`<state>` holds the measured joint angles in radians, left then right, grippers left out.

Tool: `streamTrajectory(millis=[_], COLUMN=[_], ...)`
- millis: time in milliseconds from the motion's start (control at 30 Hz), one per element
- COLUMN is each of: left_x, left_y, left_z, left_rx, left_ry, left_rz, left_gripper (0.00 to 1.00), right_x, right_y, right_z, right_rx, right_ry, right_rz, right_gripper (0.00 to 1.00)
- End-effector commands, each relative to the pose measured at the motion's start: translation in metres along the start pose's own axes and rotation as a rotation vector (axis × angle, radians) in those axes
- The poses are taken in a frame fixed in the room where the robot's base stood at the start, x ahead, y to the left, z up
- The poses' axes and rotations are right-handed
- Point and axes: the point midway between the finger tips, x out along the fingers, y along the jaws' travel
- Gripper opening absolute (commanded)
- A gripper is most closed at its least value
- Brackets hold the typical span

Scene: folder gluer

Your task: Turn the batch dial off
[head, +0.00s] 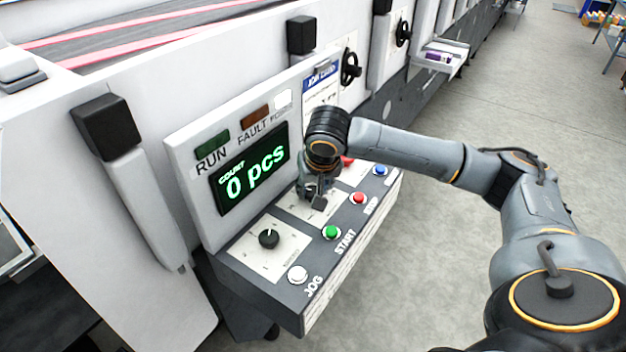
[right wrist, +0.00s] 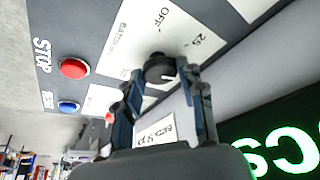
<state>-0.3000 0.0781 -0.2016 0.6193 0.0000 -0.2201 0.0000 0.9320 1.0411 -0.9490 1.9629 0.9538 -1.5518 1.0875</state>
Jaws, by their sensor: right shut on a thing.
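The batch dial (right wrist: 158,66) is a round black knob on a white plate in the right wrist view. "OFF" and "25" are printed around it, and other marks are partly hidden. A small pale pointer line shows on the knob, away from the "OFF" mark; its exact setting is hard to read. My right gripper (right wrist: 160,75) has its fingers on either side of the dial and is shut on it. In the head view my right gripper (head: 316,197) reaches down to the sloped control panel and hides the dial. My left gripper is not in view.
The control panel (head: 232,262) also carries another black knob (head: 269,239), a white JOG button (head: 297,275), a green START button (head: 331,233), a red STOP button (right wrist: 74,68) and a blue RESET button (right wrist: 68,106). The display (head: 250,170) behind reads 0 pcs. Open floor lies to the right.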

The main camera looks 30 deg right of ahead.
Motion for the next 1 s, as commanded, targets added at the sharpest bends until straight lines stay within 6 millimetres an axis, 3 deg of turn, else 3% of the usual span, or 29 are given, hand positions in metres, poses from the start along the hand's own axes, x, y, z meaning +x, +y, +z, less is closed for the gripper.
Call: streamTrajectory(millis=[33,500,1000], left_x=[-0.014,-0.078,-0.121], left_y=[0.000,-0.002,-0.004], left_z=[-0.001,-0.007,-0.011], left_rx=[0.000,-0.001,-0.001], left_ry=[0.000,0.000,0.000], left_rz=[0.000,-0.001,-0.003], left_gripper=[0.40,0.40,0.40], right_x=[-0.005,-0.005,0.000], right_y=[0.002,0.005,0.008], right_z=[-0.001,-0.002,-0.004], right_rx=[-0.036,-0.444,-0.880], right_ry=[-0.007,-0.007,-0.005], right_rz=[-0.012,-0.184,-0.368], right_gripper=[0.07,0.07,0.07])
